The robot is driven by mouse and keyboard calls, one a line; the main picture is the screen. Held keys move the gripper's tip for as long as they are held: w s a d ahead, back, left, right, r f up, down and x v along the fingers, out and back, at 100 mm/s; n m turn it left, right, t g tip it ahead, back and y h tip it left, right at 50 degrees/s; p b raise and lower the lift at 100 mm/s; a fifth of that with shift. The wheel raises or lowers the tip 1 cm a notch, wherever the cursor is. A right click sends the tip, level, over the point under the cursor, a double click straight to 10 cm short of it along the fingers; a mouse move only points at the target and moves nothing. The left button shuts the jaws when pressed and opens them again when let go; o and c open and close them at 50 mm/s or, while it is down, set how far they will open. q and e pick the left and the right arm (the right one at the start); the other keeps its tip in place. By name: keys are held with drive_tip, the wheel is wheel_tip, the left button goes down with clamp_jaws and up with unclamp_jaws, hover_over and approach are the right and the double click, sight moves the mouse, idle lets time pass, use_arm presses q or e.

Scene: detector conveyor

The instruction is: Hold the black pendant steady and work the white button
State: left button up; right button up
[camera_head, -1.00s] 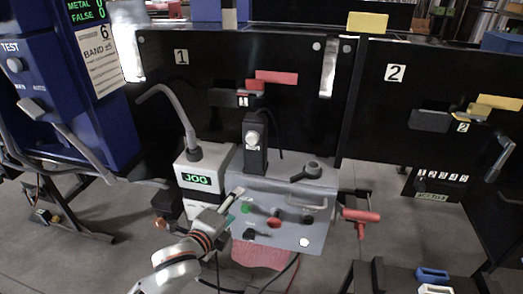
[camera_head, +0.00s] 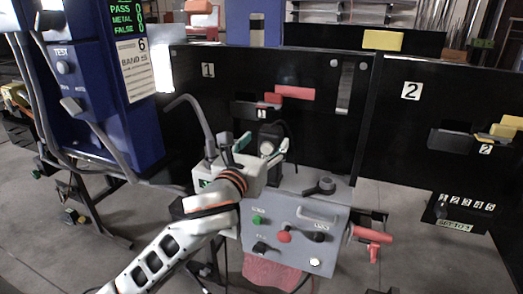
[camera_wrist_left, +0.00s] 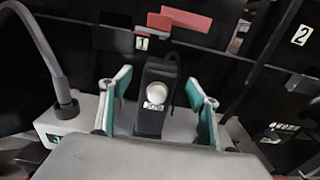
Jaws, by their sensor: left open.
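The black pendant (camera_head: 272,131) stands upright on the grey control box, in front of the black panel marked 1. Its white round button (camera_head: 267,148) faces me. In the left wrist view the pendant (camera_wrist_left: 152,118) and button (camera_wrist_left: 156,94) sit near the middle. My left gripper (camera_head: 262,147) is open in front of the pendant. In the wrist view its green-padded fingers (camera_wrist_left: 162,105) are on either side of the pendant, with a visible gap on each side. My gripper and wrist hide the pendant's lower part in the head view. My right gripper is not in view.
The grey control box (camera_head: 325,246) has green and red buttons, knobs and a handle. A bent grey stalk (camera_head: 194,105) rises left of the pendant. A blue cabinet (camera_head: 130,110) stands at left, and a red-handled lever (camera_head: 374,238) sticks out at right.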

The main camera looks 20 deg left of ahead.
sight(268, 139)
use_arm(q)
drive_tip(key=shift+w+d, duration=0.1)
drive_tip(key=shift+w, duration=2.45)
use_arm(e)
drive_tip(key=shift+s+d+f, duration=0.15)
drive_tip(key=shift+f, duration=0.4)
use_arm(q)
drive_tip(key=c, duration=1.4)
drive_tip(key=shift+c, duration=0.8)
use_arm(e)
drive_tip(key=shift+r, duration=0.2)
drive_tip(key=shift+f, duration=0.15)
use_arm(q)
drive_tip(key=shift+f, duration=0.1)
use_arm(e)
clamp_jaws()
